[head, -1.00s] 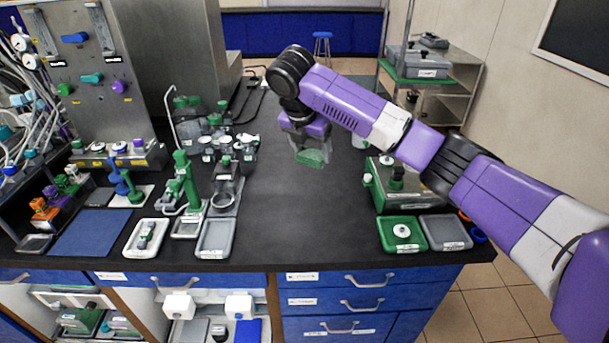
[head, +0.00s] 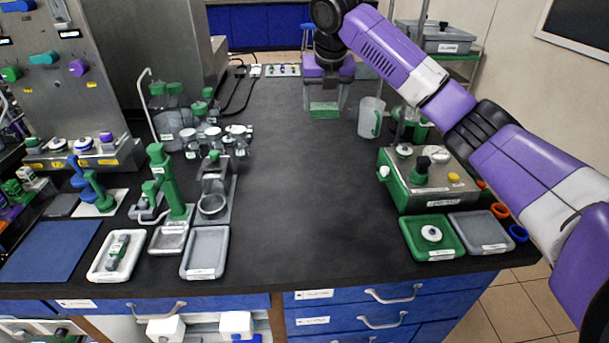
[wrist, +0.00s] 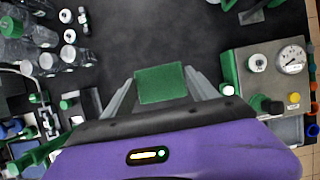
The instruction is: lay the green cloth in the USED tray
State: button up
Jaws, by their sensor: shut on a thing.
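My gripper (head: 324,100) hangs over the far part of the black bench in the head view, with its fingers pointing down. It is shut on the green cloth (wrist: 161,84), which shows as a flat green piece between the two grey fingers in the wrist view. In the head view the cloth (head: 323,110) is held above the bench. Near the front edge are a grey tray (head: 481,246) at right, a green tray (head: 416,251) holding a white round part beside it, and a grey tray (head: 205,252) at centre left. Their labels are too small to read.
A clear beaker (head: 370,118) stands just right of my gripper. A green and steel instrument (head: 440,190) stands behind the right trays. Capped bottles (head: 205,112) and a green stand (head: 163,185) are on the left. The middle of the bench (head: 305,200) is clear.

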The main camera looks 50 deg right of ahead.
aim_at(319, 173)
jog(key=shift+x, duration=0.8)
notch_tip(319, 173, down, 19)
jog(key=shift+a+f, duration=0.15)
jog(key=o, duration=1.3)
jog(key=shift+f, duration=0.1)
